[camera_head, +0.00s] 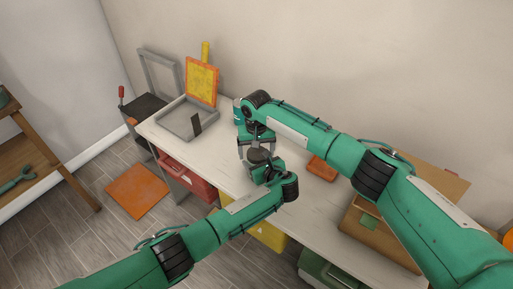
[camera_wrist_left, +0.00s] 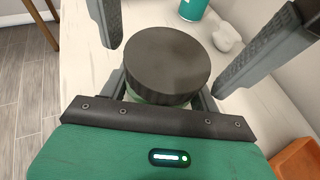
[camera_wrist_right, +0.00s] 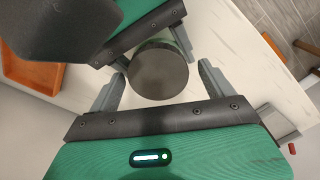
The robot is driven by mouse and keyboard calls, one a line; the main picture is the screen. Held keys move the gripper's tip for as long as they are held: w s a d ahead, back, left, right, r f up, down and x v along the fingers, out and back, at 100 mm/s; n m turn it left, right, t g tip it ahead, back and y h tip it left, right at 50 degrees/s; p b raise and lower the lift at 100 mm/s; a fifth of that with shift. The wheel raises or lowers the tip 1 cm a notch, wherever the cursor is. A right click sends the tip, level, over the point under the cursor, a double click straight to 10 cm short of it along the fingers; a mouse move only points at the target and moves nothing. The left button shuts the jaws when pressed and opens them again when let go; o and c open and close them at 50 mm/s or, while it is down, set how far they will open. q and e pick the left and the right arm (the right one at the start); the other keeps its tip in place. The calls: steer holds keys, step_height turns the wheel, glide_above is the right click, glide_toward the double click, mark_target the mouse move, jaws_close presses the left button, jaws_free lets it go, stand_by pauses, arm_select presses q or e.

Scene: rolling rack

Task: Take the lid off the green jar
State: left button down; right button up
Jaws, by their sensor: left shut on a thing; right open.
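The jar's round dark lid (camera_head: 258,155) shows between my two grippers over the table in the head view. It fills the middle of the left wrist view (camera_wrist_left: 167,62) and also shows in the right wrist view (camera_wrist_right: 158,70). A pale green strip of the jar (camera_wrist_left: 150,98) shows just under the lid; the rest is hidden. My left gripper (camera_wrist_left: 162,92) is shut on the jar from the side, below the lid. My right gripper (camera_wrist_right: 160,72) is open above, with one finger on each side of the lid and visible gaps. The lid sits on the jar.
The white tabletop (camera_head: 215,152) carries a grey tray (camera_head: 175,120) with a yellow panel (camera_head: 202,82) behind it. An orange tray (camera_head: 321,168) and a cardboard box (camera_head: 372,235) are to the right. A green can (camera_wrist_left: 192,8) and a white object (camera_wrist_left: 227,37) stand nearby.

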steer(key=c, duration=1)
steer(key=n, duration=0.4)
steer(key=shift+s+a+n, duration=0.1)
steer(key=shift+a+n, duration=0.05)
steer(key=shift+n, duration=0.15)
steer(key=shift+c, duration=0.2)
steer(key=n, duration=0.4)
steer(key=shift+s, duration=0.1)
steer(key=shift+r, duration=0.15)
steer(key=shift+r, duration=1)
